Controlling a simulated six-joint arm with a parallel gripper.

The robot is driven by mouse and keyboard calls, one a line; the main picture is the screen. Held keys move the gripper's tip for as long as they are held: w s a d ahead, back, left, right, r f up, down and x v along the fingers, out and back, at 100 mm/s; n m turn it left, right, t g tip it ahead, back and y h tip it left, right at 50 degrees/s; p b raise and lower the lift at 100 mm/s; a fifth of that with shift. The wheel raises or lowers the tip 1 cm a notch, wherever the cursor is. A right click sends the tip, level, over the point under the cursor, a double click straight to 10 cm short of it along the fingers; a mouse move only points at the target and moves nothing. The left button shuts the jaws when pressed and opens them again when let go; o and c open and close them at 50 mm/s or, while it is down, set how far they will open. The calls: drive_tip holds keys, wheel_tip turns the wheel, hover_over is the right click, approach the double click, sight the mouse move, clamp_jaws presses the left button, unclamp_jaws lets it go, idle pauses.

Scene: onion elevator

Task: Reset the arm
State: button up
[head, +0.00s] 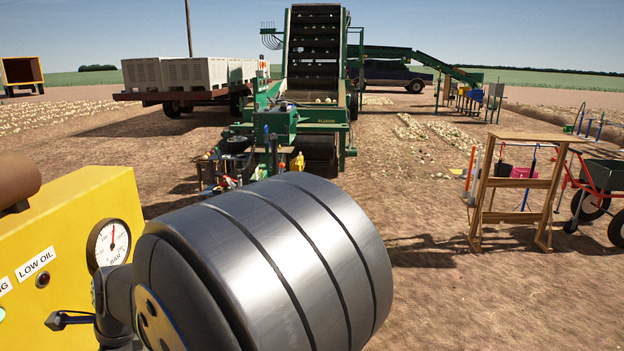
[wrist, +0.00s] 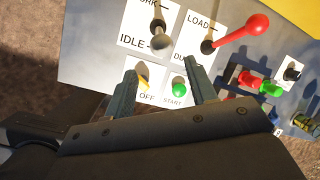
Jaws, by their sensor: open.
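My gripper (wrist: 161,79) shows in the wrist view with its two grey-green fingers apart and nothing seen between their tips. The fingers reach over a grey control panel (wrist: 90,58). A lever with a grey knob (wrist: 160,42) stands by the IDLE label, just beyond the fingertips. A lever with a red knob (wrist: 257,24) is at the upper right, by the LOAD label. A green START button (wrist: 179,88) and a switch labelled OFF (wrist: 145,82) lie between the fingers in the picture. The gripper is not visible in the head view; my large metallic arm link fills its lower middle.
A yellow cabinet (head: 75,235) with a pressure gauge (head: 111,243) stands close at the left. Red and green fittings (wrist: 258,82) sit right of the fingers. A green elevator machine (head: 318,113) is ahead, and a wooden stand (head: 515,183) is at right. Bare soil lies between.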

drive_tip(key=x, duration=0.6)
drive_tip(key=shift+f, duration=0.25)
drive_tip(key=shift+a+r+h, duration=0.6)
drive_tip(key=shift+a+h, duration=1.6)
drive_tip(key=shift+a, duration=2.45)
wheel_tip(320, 180, up, 12)
drive_tip(key=shift+d, duration=0.15)
drive_tip(key=shift+r, duration=0.1)
